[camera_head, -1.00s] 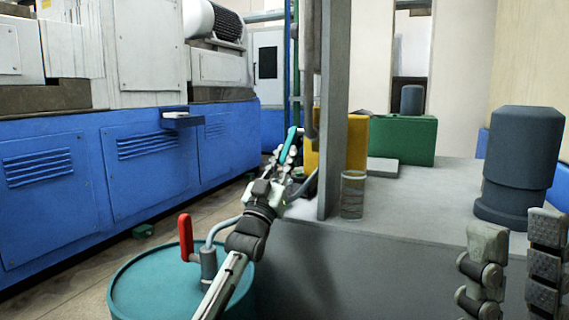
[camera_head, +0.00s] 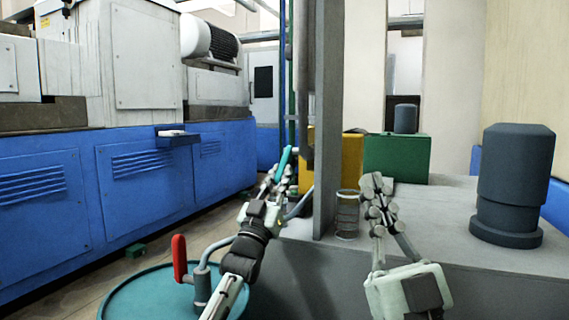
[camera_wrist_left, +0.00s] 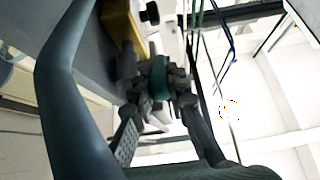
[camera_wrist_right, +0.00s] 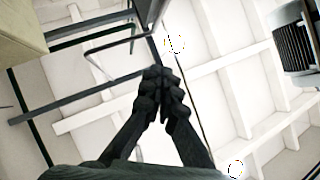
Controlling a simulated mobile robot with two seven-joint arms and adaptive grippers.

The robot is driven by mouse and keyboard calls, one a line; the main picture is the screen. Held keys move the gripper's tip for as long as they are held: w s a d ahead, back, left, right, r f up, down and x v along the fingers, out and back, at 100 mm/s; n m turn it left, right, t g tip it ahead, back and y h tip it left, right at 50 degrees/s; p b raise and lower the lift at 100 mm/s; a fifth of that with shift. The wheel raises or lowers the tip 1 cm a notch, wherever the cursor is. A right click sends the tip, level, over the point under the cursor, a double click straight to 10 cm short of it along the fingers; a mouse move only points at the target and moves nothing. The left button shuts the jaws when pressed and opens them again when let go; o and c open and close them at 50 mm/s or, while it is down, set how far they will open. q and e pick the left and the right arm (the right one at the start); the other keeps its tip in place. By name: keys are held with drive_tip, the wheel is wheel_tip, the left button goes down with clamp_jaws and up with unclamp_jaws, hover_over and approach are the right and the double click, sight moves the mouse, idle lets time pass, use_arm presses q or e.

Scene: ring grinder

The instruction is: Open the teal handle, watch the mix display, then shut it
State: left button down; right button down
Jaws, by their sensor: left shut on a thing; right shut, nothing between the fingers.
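The teal handle (camera_head: 284,164) stands up tilted beside the grey post, left of the yellow block. My left gripper (camera_head: 279,178) is shut on it, and the handle's upper part sticks out above the fingers. In the left wrist view the teal handle (camera_wrist_left: 159,78) shows between the fingers. My right gripper (camera_head: 377,184) is shut and empty, raised over the grey deck. In the right wrist view its fingers (camera_wrist_right: 162,80) meet with nothing between them. I cannot make out a mix display or any reading.
A grey post (camera_head: 327,120) and a glass cylinder (camera_head: 347,214) stand between my grippers. A yellow block (camera_head: 350,160), green box (camera_head: 396,156) and dark grey cylinder (camera_head: 513,185) are on the deck. A red lever (camera_head: 179,257) rises from the teal drum (camera_head: 135,290). Blue machines line the left.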

sight(285, 161)
drive_tip(key=w+a+r+n+g, duration=0.1)
drive_tip(key=w+a+n+g, duration=0.25)
drive_tip(key=w, duration=0.65)
drive_tip(key=w+a+r+n+g, duration=0.1)
drive_tip(key=w+a+n+g, duration=0.1)
drive_tip(key=w+a+g, duration=0.5)
use_arm(q)
drive_tip(key=shift+r, duration=0.1)
use_arm(e)
wheel_tip(285, 161, up, 6)
drive_tip(key=n+g+h, duration=0.5)
drive_tip(key=g, duration=0.2)
drive_tip(key=x, duration=0.4)
drive_tip(key=d+x, duration=0.1)
drive_tip(key=x, duration=0.2)
drive_tip(key=w+d+x, duration=0.1)
drive_tip(key=x, duration=0.3)
drive_tip(key=shift+w+a+f, duration=0.1)
drive_tip(key=shift+w+f, duration=0.15)
drive_tip(key=shift+f, duration=0.35)
drive_tip(key=shift+w+f, duration=0.4)
drive_tip(key=shift+f, duration=0.05)
